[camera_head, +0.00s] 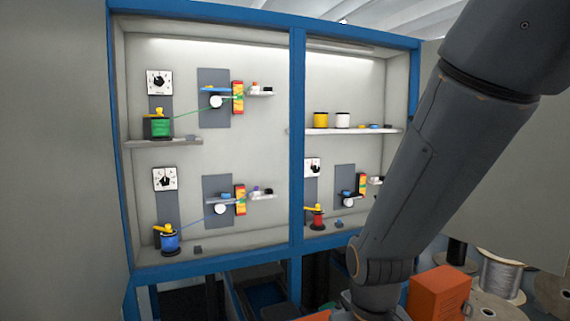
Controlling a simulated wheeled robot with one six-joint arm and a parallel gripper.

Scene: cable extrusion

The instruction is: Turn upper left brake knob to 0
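The upper left brake knob (159,83) is a dark knob on a white square dial plate. It is on the back wall in the upper left of the blue-framed cabinet, above the green spool (157,128). Its pointer and scale marks are too small to read the setting. My arm crosses the right side of the view, well to the right of the knob and apart from it. My gripper is not in view.
A second dial (165,179) is below, above a blue spool (170,240), and a third dial (312,168) is right of the blue post (297,150). Small shelves (163,143) jut out. An orange box (440,292) and wire reels (500,273) stand lower right.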

